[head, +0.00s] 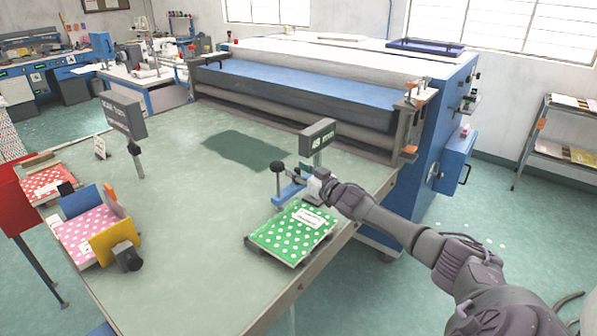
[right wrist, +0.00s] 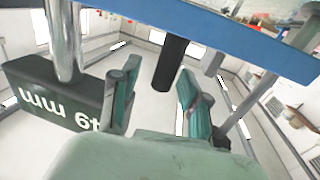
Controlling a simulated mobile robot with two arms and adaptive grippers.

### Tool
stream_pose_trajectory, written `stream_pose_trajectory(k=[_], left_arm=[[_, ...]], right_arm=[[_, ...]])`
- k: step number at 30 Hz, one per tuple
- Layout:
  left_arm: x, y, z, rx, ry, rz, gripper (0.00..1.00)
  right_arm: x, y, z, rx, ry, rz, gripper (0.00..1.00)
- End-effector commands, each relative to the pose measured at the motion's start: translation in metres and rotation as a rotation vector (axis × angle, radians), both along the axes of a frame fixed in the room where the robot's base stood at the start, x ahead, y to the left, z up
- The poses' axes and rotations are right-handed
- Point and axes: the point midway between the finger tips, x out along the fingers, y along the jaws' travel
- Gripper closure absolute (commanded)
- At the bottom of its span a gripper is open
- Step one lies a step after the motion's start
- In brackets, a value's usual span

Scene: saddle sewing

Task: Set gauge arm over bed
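A gauge with a dark display (head: 317,138) marked in mm stands near the right edge of the green-topped table (head: 190,225). It has a blue bar (head: 288,194) and a black ball knob (head: 277,167) on a short post. My right gripper (head: 314,184) is at the gauge, just below its display. In the right wrist view the display (right wrist: 48,97) appears upside down, beside a metal post (right wrist: 66,40). The right fingers (right wrist: 158,92) are apart, with a black handle (right wrist: 171,64) between or just beyond them; contact is unclear. The blue bar (right wrist: 235,38) crosses above. My left gripper is not in view.
A green dotted panel (head: 293,232) lies in front of the gauge. A second display (head: 123,115) stands at left, near pink (head: 88,232) and red (head: 46,183) dotted panels. A large blue roller machine (head: 300,85) stands behind. The table's middle is clear.

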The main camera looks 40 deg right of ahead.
Motion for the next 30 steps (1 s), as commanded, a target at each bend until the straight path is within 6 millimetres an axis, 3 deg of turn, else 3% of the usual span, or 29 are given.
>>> stream_pose_trajectory(k=[7, 11, 30], left_arm=[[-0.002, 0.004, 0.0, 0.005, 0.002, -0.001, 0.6], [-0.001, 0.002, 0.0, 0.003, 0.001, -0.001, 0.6], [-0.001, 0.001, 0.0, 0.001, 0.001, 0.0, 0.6]], right_arm=[[-0.003, 0.001, -0.002, 0.001, 0.002, 0.001, 0.55], [-0.014, 0.0, -0.003, 0.002, 0.003, 0.002, 0.55], [-0.107, -0.003, -0.003, 0.001, 0.004, 0.001, 0.55]])
